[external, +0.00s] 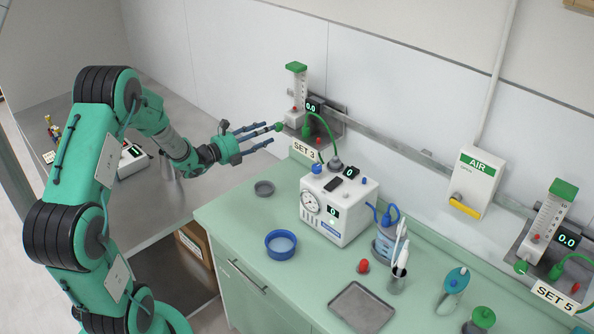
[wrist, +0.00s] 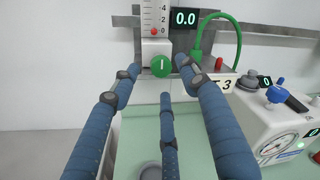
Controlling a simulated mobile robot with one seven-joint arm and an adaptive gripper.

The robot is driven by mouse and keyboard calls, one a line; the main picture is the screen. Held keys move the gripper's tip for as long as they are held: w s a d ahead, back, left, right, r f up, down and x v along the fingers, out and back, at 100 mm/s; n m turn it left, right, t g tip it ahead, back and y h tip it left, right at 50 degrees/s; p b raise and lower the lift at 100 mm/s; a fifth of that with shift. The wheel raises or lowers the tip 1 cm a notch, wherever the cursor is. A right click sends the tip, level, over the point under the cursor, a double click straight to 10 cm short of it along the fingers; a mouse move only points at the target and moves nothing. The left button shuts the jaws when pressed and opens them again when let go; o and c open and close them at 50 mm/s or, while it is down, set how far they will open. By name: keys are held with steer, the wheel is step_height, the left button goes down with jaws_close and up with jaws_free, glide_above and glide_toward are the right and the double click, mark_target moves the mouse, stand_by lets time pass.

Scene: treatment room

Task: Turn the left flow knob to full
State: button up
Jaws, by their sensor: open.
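The left flowmeter (external: 300,92), above the "SET 3" label, has a clear scale tube and a green cap. Its display (wrist: 185,18) reads 0.0 and its red float (wrist: 154,31) sits low in the tube. Its round green flow knob (wrist: 161,66) has a white mark that looks upright; the knob also shows in the external view (external: 280,127). My gripper (external: 268,133) has three blue fingers, spread open with nothing held. In the wrist view my gripper (wrist: 160,78) has fingertips left, right and below the knob; contact cannot be told.
A second flowmeter (external: 552,212), labelled SET 5, also reads 0.0 at the far right. A white pump unit (external: 338,212) with a gauge stands on the green counter (external: 232,212) below. A green hose (wrist: 235,45) loops beside the left display. An AIR box (external: 473,183) hangs mid-wall.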

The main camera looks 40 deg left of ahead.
mark_target(279, 127)
steer(key=shift+w+d, duration=0.2)
steer(key=shift+w, duration=1.65)
jaws_close()
